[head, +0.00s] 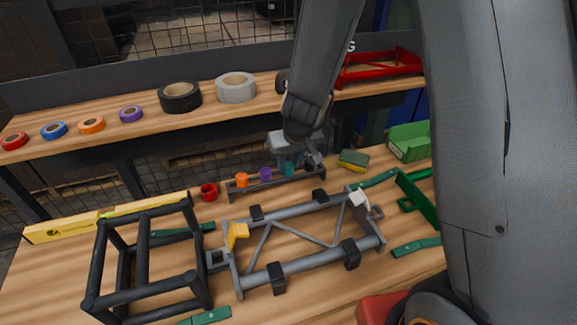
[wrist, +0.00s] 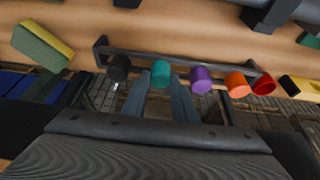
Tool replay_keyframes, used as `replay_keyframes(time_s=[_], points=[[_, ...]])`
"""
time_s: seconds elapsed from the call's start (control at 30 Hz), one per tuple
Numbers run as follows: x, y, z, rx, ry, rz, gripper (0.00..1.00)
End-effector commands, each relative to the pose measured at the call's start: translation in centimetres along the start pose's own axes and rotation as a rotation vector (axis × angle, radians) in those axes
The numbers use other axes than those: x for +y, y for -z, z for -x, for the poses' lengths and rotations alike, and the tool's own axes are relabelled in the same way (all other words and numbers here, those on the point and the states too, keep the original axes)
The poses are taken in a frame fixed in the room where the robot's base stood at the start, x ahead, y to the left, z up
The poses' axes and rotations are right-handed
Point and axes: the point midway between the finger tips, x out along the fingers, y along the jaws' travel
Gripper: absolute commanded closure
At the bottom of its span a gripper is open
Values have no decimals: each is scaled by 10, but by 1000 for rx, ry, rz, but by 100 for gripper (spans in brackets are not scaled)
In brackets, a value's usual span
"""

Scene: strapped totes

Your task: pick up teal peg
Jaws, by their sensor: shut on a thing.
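The teal peg (head: 289,169) is in line with the other pegs at the dark rack (head: 275,185), on the wooden bench. In the wrist view the teal peg (wrist: 160,72) shows its round end between the two grey fingers of my gripper (wrist: 160,90). My gripper is shut on it. A black peg (wrist: 119,68) is close on one side and a purple peg (wrist: 201,79) close on the other. I cannot tell whether the teal peg's lower end is still seated in the rack. My arm hides part of the bench in the head view.
A grey strapped frame (head: 300,240) lies in front. A sponge (head: 354,158) and green bin (head: 408,141) are to the right. Tape rolls line the shelf behind.

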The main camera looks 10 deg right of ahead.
Motion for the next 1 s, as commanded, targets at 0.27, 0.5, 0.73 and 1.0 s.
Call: replay_keyframes(time_s=[0.27,0.5,0.73,1.0], points=[[0,6,18,0,0,-1,98],[0,18,46,1,0,0,98],[0,28,69,0,0,0,98],[0,35,87,1,1,0,98]])
